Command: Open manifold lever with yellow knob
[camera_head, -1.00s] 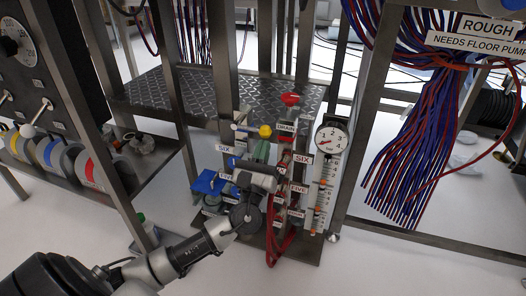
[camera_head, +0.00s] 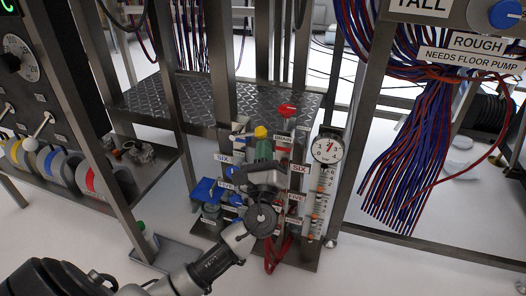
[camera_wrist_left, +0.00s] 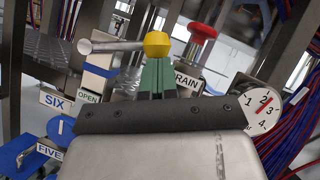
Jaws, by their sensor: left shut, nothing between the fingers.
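The manifold lever's yellow knob (camera_head: 261,131) shows at the upper left of the valve panel in the head view. In the left wrist view the yellow knob (camera_wrist_left: 156,44) sits at the right end of a grey bar (camera_wrist_left: 108,46). My left gripper (camera_head: 263,147) reaches up from below, in front of the panel. Its green fingers (camera_wrist_left: 156,76) are shut, with nothing between them, right below the knob in the wrist view. I cannot tell whether the fingertips touch the knob. The gripper hides part of the panel's middle. My right gripper is in neither view.
A red knob (camera_head: 287,110) by the DRAIN label stands right of the yellow one. A dial gauge (camera_head: 328,148) is farther right. Blue handles (camera_head: 207,190) and a SIX label (camera_wrist_left: 55,101) are at the left. Metal frame posts flank the panel.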

